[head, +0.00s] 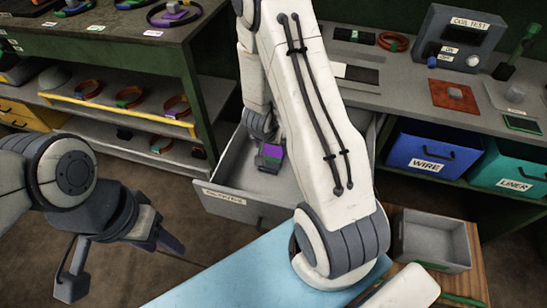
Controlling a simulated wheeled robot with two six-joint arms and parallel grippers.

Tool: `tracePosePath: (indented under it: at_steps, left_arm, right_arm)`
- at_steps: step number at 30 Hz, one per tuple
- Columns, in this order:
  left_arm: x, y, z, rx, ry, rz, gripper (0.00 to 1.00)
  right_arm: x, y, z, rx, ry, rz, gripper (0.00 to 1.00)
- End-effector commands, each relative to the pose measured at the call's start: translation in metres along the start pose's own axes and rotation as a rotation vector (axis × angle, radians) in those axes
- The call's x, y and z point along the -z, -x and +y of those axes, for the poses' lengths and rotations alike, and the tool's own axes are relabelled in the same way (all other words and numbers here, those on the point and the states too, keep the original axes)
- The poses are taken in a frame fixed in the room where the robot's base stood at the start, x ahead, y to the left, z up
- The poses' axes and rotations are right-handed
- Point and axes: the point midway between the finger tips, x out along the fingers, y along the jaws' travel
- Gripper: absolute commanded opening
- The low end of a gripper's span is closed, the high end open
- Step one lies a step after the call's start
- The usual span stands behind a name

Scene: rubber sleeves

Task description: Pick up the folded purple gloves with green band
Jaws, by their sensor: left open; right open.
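The folded purple gloves with a green band (272,151) lie in the open grey drawer (228,205), in the middle of the head view. My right gripper (266,142) reaches down into this drawer, right at the gloves. Its jaws are small, dark and partly hidden by my own arm, and I cannot tell whether they touch the gloves. It is open. My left gripper (122,262) is open and empty at the lower left, in front of the drawer and well apart from the gloves.
Shelves at the left hold several banded rings (130,97). A blue bin (428,150) marked WIRE and a teal bin (512,165) marked LINER stand at the right. An empty grey tray (432,240) sits below them. My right arm hides part of the drawer.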

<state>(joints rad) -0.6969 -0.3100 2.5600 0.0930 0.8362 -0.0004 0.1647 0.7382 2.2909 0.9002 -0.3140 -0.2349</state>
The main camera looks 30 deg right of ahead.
Motion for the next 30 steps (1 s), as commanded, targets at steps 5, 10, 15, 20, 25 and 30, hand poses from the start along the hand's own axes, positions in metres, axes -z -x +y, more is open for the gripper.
tracePosePath:
  at_steps: [5,10,15,20,25,30]
  left_arm:
    - [-0.001,-0.010,-0.001,0.000,0.000,0.000,0.50]
    - [-0.001,-0.019,-0.001,0.000,0.000,0.000,0.50]
    - [-0.001,-0.022,-0.002,0.000,0.000,0.000,0.50]
    - [-0.001,-0.022,-0.002,0.000,0.000,0.000,0.50]
    - [-0.001,-0.022,-0.002,0.000,0.000,0.000,0.50]
    - [-0.001,-0.022,-0.002,0.000,0.000,0.000,0.50]
  right_arm:
    - [0.000,-0.021,0.000,0.000,-0.001,0.000,1.00]
    - [0.000,-0.048,0.000,-0.001,0.000,-0.002,1.00]
    - [0.001,-0.060,-0.001,0.001,0.000,-0.001,1.00]
    - [0.002,-0.059,-0.001,0.002,0.000,0.000,1.00]
    - [0.002,-0.059,-0.001,0.002,0.001,-0.001,0.58]
    - [0.002,-0.059,-0.001,0.002,0.001,0.000,0.29]
